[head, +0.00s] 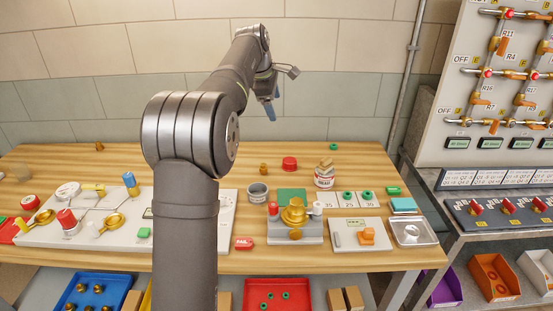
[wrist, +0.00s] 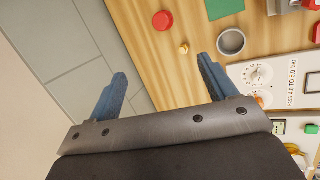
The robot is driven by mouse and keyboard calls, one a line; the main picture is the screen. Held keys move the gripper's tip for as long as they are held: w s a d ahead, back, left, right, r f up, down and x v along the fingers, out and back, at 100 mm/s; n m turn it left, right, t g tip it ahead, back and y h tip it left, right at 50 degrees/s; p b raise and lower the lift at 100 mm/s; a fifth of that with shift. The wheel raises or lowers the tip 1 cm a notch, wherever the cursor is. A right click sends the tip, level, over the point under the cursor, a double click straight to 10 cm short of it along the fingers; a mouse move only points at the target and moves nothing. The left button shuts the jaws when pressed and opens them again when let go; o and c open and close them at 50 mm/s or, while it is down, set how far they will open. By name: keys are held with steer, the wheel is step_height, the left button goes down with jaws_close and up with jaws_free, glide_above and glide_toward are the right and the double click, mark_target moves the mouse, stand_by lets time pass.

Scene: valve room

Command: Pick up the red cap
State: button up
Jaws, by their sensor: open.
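A round red cap (head: 289,163) lies by itself on the wooden table, toward the back and right of the arm in the head view. It also shows near the top middle of the wrist view (wrist: 162,20). My gripper (head: 270,106) is raised above the back of the table, with blue fingers. In the wrist view my gripper (wrist: 162,72) has its fingers wide apart with nothing between them. The cap is beyond the fingertips, apart from them. My arm hides part of the table in the head view.
A small brass piece (head: 263,169) and a grey cup (head: 258,192) stand near the cap. A green mat (head: 292,195), a grease tin (head: 325,176) and a brass valve fixture (head: 295,222) are close by. The table behind the cap is mostly clear.

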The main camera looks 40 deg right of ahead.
step_height(320, 180, down, 5)
steer(key=s+d+m+g+h, duration=0.1)
steer(key=d+m+h, duration=0.1)
steer(key=m, duration=0.5)
steer(key=m+t+h, duration=0.2)
steer(key=m+h, duration=0.1)
steer(key=m, duration=1.3)
glide_toward(290, 160)
steer(key=x, duration=1)
steer(key=c, duration=1)
